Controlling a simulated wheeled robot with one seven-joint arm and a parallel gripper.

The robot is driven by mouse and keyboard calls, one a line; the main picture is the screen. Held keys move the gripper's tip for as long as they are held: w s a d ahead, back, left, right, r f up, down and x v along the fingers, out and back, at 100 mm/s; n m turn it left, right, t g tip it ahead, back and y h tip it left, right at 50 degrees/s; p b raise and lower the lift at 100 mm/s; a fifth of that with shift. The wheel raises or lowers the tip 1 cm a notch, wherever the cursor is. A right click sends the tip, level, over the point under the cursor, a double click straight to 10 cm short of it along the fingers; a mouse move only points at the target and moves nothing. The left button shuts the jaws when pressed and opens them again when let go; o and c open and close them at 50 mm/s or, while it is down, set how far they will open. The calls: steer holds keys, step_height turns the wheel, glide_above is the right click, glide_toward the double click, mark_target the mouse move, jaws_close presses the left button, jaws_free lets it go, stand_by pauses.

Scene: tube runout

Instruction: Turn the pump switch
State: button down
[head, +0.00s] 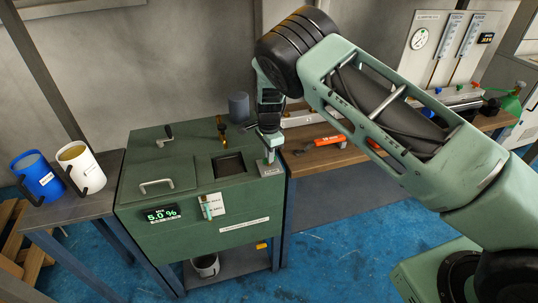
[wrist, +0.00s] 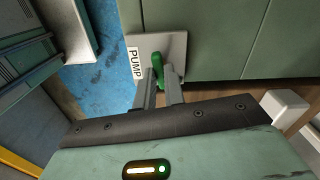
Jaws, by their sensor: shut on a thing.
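The pump switch (wrist: 157,62) is a small green lever on a light grey square plate (wrist: 174,42) with a white "PUMP" label (wrist: 134,64) in the wrist view. In the head view the plate (head: 270,170) sits on the right front corner of the green machine's top. My gripper (wrist: 160,84) reaches down over the plate, its two fingers closed on either side of the green lever. In the head view my gripper (head: 269,153) points down at the plate and hides the lever.
The green machine (head: 172,213) has a "5.0 %" display (head: 162,215), a lid handle (head: 156,185), a crank (head: 165,136) and a square opening (head: 229,165). A blue mug (head: 38,176) and a white mug (head: 82,167) stand left. A wooden bench (head: 326,156) with an orange tool (head: 328,140) adjoins right.

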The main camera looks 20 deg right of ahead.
steer(key=c, duration=1.8)
jaws_free()
steer(key=shift+m, duration=0.6)
steer(key=shift+c, duration=0.2)
steer(key=o, duration=0.4)
steer(key=shift+c, duration=0.2)
steer(key=shift+r+p, duration=1.8)
steer(key=shift+r, duration=1.2)
